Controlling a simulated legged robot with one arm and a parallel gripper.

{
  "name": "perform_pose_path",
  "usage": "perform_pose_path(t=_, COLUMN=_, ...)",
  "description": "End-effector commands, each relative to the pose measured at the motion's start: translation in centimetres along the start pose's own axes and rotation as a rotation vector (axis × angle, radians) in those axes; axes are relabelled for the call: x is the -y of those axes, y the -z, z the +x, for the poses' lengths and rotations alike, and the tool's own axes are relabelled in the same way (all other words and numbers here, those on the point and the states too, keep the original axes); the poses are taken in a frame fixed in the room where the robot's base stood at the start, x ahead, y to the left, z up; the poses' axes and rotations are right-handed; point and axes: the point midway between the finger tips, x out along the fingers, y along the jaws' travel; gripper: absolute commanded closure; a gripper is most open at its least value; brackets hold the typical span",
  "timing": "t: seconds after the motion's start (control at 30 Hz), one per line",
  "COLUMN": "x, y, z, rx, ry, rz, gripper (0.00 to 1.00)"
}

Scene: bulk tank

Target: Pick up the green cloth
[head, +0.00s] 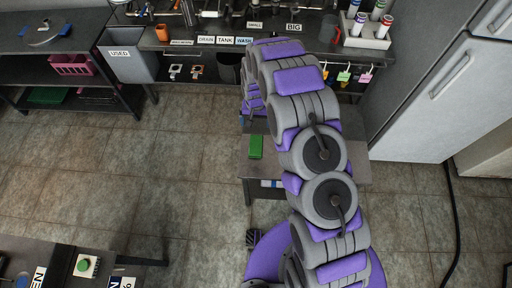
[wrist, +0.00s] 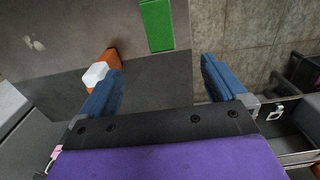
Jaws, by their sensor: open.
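A green cloth (head: 256,147), a small folded-looking rectangle, lies on the left part of a low grey table (head: 262,170) in the head view. In the wrist view the green cloth (wrist: 157,25) is at the top edge, near the edge of the grey tabletop (wrist: 60,35), and is cut off by the frame. My gripper (wrist: 161,66) is open, with two blue fingers spread apart. The cloth is beyond the fingertips, between their lines, and apart from them. In the head view my arm hides the gripper and part of the table.
An orange and white object (wrist: 97,75) is close by the left finger. A counter with labelled bins (head: 225,40) runs along the back. A white fridge (head: 430,90) stands right, a dark shelf unit (head: 75,60) left. Tiled floor (head: 170,165) is clear left of the table.

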Motion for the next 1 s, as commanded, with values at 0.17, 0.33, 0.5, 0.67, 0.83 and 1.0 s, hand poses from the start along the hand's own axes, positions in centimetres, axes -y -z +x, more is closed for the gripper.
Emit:
perform_pose_path(t=0.17, x=0.3, y=0.1, z=1.6, rx=0.0, ry=-0.001, rz=0.001, gripper=0.02)
perform_pose_path(t=0.33, x=0.3, y=0.0, z=3.2, rx=0.002, ry=-0.001, rz=0.001, gripper=0.02)
perform_pose_path(t=0.5, x=0.3, y=-0.1, z=6.5, rx=0.004, ry=-0.002, rz=0.001, gripper=0.02)
perform_pose_path(t=0.67, x=0.3, y=0.0, z=9.6, rx=0.0, ry=-0.001, rz=0.001, gripper=0.02)
perform_pose_path(t=0.83, x=0.3, y=0.0, z=12.6, rx=0.0, ry=-0.001, rz=0.001, gripper=0.02)
perform_pose_path(t=1.0, x=0.3, y=-0.1, z=13.7, rx=0.001, ry=-0.001, rz=0.002, gripper=0.02)
